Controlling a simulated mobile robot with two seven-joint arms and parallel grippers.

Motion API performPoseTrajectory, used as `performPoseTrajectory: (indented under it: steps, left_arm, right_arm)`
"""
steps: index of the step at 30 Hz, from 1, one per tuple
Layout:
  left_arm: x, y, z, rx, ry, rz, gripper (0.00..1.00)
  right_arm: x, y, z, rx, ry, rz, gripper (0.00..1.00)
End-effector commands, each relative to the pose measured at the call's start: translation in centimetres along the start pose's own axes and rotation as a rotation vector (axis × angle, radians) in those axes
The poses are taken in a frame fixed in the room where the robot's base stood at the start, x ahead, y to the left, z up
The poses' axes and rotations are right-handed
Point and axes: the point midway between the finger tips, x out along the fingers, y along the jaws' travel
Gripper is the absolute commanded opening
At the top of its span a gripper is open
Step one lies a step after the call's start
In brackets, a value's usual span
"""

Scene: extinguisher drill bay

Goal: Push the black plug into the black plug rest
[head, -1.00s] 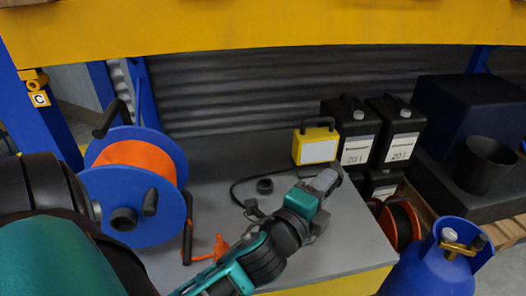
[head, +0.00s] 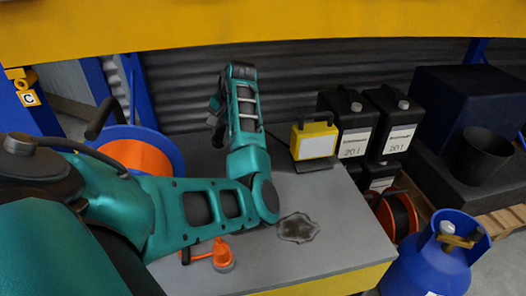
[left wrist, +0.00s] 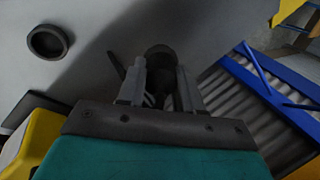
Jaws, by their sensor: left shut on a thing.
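My left gripper (head: 214,118) hangs from my bent forearm over the back of the grey bench, in the head view. The black plug is hidden or too small to tell there. In the left wrist view my left gripper (left wrist: 160,70) is shut on a dark rounded thing, the black plug (left wrist: 160,56), held between the two fingers. The black plug rest (left wrist: 47,41) is a round open ring on the grey surface, to the left of the gripper and apart from it. In the head view my arm hides the rest. My right gripper is not in view.
A yellow box (head: 316,142) and black canisters (head: 347,128) stand right of my forearm. A blue reel with orange cable (head: 137,157) is behind my arm. An orange connector (head: 222,258) lies at the front.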

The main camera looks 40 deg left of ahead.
Motion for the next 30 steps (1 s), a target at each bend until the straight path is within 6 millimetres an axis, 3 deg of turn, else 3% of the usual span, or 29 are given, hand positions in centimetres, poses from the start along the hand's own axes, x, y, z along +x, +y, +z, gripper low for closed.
performPoseTrajectory:
  steps: [4, 9, 12, 19, 30]
  left_arm:
    - [0.8, 4.4, -0.3, -0.166, -0.050, 0.205, 0.00]
    - [-0.7, 9.8, -1.1, -0.249, -0.055, 0.342, 0.00]
    - [-1.5, 11.6, -1.4, -0.259, -0.052, 0.378, 0.00]
    - [-1.7, 12.6, -1.5, -0.261, -0.050, 0.395, 0.00]
    - [0.3, 13.4, -1.5, -0.260, -0.048, 0.394, 0.00]
  right_arm:
    - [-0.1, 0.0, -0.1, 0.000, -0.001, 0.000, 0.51]
    - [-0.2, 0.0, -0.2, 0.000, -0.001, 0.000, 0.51]
    - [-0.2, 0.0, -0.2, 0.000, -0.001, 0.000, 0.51]
    - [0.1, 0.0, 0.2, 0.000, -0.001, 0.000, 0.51]
    - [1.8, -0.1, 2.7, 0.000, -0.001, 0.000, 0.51]
